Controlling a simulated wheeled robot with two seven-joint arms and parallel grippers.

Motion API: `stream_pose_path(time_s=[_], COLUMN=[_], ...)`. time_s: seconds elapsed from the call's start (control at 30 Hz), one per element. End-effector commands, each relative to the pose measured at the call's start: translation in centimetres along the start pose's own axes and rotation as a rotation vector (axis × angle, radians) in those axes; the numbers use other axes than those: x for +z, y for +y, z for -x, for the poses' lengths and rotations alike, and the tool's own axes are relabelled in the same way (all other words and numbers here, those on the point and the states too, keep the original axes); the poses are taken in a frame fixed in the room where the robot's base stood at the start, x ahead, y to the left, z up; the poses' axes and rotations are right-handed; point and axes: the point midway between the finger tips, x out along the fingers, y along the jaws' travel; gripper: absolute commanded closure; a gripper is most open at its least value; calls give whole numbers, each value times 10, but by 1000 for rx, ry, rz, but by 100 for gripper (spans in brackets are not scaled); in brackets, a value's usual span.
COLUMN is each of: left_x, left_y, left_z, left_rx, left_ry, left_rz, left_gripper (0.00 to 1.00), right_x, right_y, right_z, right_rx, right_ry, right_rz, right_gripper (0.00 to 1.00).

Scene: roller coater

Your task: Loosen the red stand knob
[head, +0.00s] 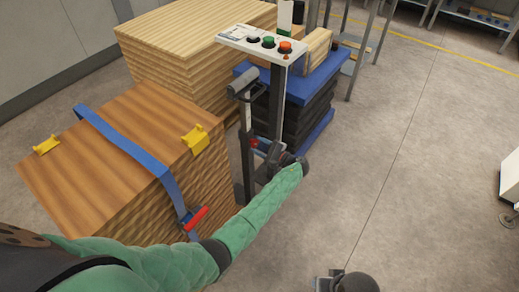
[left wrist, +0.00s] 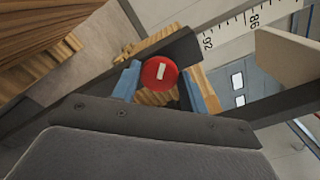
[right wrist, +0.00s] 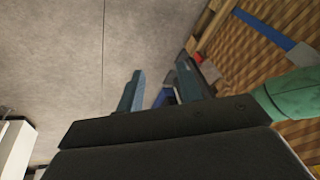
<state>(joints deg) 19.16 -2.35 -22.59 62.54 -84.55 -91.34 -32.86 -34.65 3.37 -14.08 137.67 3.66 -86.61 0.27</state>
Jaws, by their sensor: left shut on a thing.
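The red stand knob (head: 254,143) sits on the dark upright post of the stand (head: 247,165). In the left wrist view the knob (left wrist: 159,73) is a round red disc with a white bar mark, tilted slightly off vertical. My left gripper (head: 264,147) reaches the post from the right, its blue fingers on either side of the knob and shut on it. My right gripper (right wrist: 165,88) is open and empty, away from the stand; its tip shows at the bottom edge of the head view (head: 325,282).
A wood stack with a blue strap (head: 125,145) and red-handled ratchet stands left of the stand. A panel with buttons (head: 262,42) rises above it. A blue platform (head: 300,84) with dark bellows stands behind. The floor to the right (head: 400,170) is clear.

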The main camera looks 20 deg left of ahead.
Motion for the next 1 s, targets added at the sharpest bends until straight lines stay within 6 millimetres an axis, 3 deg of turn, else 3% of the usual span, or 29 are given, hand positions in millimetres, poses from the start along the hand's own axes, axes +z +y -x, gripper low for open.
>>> stream_pose_path(time_s=[0.03,0.1,0.37,0.67,0.8,1.0], left_x=[-4,-4,-3,-4,-5,-4], left_y=[5,5,5,7,8,8], left_z=[0,0,0,0,1,1], left_rx=[0,0,1,1,1,1], left_ry=[0,0,0,0,0,-1], left_rz=[44,105,273,457,555,676], left_gripper=[79,79,79,79,79,79], right_x=[1,-1,-6,11,26,52], right_y=[-4,-12,-34,-22,-15,-6], right_z=[-18,-31,-66,-179,-236,-302], right_rx=[-14,-35,-93,-83,-76,-64], right_ry=[18,47,129,221,273,341], right_rz=[6,12,26,8,0,-8], right_gripper=[64,64,64,64,64,64])
